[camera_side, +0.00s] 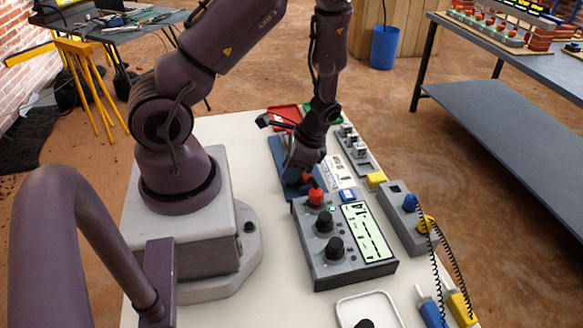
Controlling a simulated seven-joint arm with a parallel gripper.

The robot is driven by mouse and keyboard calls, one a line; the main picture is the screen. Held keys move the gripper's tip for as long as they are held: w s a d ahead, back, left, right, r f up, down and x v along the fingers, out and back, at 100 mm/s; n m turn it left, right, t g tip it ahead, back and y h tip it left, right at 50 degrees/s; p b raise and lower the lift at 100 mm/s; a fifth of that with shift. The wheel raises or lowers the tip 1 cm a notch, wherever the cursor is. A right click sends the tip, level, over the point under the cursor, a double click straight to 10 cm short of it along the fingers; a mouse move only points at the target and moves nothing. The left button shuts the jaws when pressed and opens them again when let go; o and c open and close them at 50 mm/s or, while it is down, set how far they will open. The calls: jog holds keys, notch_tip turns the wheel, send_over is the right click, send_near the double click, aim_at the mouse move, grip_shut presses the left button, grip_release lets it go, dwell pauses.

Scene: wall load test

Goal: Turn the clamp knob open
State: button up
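My gripper (306,172) points down over a blue fixture (279,153) on the white table, just behind a grey meter box (342,240). A small red part (308,179) shows right at the fingertips; I cannot tell whether it is the clamp knob or whether the fingers touch it. The fingers are small and partly hidden, so their opening does not show. The grey box has a red knob (316,196) at its back left corner, two black knobs (329,234) and a lit display (366,231).
A grey box with blue and yellow plugs (409,212) and coiled black leads stands at right. A white tray (368,309) is at the front.

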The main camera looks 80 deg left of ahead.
jog(key=shift+n, duration=0.3)
jog(key=n+h, duration=0.1)
jog(key=n, duration=0.2)
jog(key=shift+a+h, duration=0.15)
jog(key=shift+h, duration=0.15)
jog(key=shift+a+n+t+h, duration=0.15)
jog(key=shift+n+h, duration=0.25)
jog(key=shift+n, duration=0.8)
jog(key=shift+d+n+t+h, duration=0.15)
jog(key=shift+n+h, duration=0.25)
jog(key=shift+n, duration=0.8)
jog(key=shift+a, duration=0.1)
jog(key=o, duration=0.9)
jog(key=shift+o, duration=0.2)
